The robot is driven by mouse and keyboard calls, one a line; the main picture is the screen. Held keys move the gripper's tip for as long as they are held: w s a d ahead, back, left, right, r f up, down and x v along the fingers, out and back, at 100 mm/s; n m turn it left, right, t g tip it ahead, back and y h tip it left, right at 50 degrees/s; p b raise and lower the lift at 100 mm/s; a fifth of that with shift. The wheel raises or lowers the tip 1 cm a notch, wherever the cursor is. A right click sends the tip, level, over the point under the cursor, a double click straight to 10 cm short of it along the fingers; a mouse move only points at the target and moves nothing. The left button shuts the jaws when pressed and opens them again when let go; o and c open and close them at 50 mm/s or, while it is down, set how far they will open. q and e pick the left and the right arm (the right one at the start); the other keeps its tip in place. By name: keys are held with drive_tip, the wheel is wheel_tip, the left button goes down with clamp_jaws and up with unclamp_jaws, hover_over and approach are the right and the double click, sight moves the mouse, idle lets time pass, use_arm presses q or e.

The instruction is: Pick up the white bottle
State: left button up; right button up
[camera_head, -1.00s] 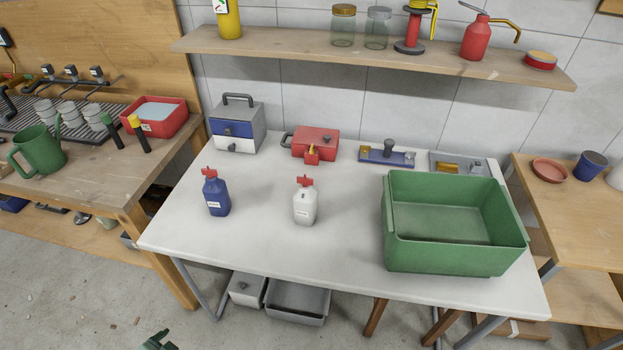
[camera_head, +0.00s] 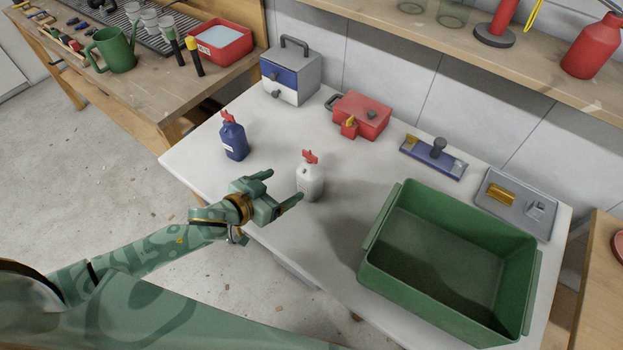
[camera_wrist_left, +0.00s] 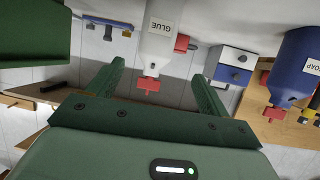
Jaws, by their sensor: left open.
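The white bottle (camera_head: 311,182) with a red cap stands upright on the white table. In the left wrist view the white bottle (camera_wrist_left: 157,45) appears upside down, with a label reading GLUE, ahead of the fingers. My left gripper (camera_head: 285,187) is open, just left of the white bottle, with one fingertip close to its lower part in the head view. In the left wrist view the two fingers of the left gripper (camera_wrist_left: 158,85) are spread apart with nothing between their tips but the red cap in line beyond. I cannot tell if they touch it. My right gripper is not in view.
A blue bottle (camera_head: 233,140) labelled SOAP stands left of the white one. A green crate (camera_head: 380,283) is at the right front. A toolbox (camera_head: 293,78), a red box (camera_head: 362,115) and a blue tool (camera_head: 433,158) line the back. Table between them is clear.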

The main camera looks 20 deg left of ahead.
sight(301, 178)
use_arm(q)
drive_tip(key=x, duration=0.2)
drive_tip(key=b+x, duration=0.1)
drive_tip(key=x, duration=0.3)
drive_tip(key=shift+w+f+b, duration=0.1)
drive_tip(key=shift+f+b, duration=0.2)
drive_tip(key=shift+f, duration=0.05)
drive_tip(key=shift+d+b+x, duration=0.2)
drive_tip(key=shift+b+x, duration=0.1)
drive_tip(key=shift+x, duration=0.85)
drive_tip(key=x, duration=0.2)
drive_tip(key=b+x, duration=0.1)
drive_tip(key=x, duration=0.1)
drive_tip(key=shift+d+f+b, duration=0.15)
drive_tip(key=shift+d+b, duration=0.15)
drive_tip(key=shift+s, duration=0.25)
drive_tip(key=shift+c, duration=1.4)
drive_tip(key=c, duration=0.9)
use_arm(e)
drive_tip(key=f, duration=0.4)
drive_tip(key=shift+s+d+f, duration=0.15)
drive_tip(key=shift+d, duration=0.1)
